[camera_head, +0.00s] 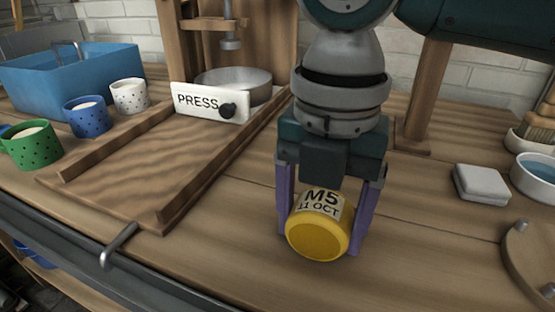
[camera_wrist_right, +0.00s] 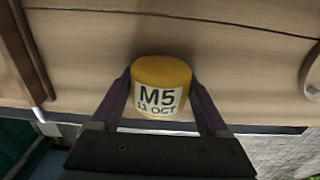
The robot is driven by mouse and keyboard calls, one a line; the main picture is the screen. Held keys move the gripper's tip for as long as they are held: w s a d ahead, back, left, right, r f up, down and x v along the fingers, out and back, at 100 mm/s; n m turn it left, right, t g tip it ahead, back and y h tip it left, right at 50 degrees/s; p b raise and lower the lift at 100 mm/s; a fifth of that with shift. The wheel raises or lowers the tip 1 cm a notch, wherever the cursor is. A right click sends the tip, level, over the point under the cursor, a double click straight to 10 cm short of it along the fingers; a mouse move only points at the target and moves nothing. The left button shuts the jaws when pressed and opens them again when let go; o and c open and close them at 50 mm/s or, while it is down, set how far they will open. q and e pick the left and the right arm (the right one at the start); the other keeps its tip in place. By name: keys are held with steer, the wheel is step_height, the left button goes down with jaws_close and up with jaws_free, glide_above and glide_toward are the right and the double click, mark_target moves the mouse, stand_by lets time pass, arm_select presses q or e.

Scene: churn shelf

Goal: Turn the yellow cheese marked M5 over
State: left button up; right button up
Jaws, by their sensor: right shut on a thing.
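The yellow cheese (camera_head: 318,240) is a short round block with a pale label reading M5 and 11 OCT on its side. My right gripper (camera_head: 326,225) points down and is shut on the cheese, one purple finger on each side. In the head view the cheese is tilted, with a flat round face toward the camera and the label uppermost. The cheese also shows in the right wrist view (camera_wrist_right: 162,72), between the fingers, label facing the camera. I cannot tell whether it touches the wooden bench. My left gripper is not in view.
A wooden press tray (camera_head: 150,185) with a PRESS sign (camera_head: 209,102) stands left of the cheese. Several cups and a blue bin (camera_head: 75,85) are farther left. A folded white cloth (camera_head: 481,184), a bowl (camera_head: 538,177) and a round wooden board (camera_head: 527,262) are at right. The bench around the cheese is clear.

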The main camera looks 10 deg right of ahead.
steer(key=o, duration=1.3)
steer(key=shift+o, duration=0.2)
steer(key=shift+r, duration=0.1)
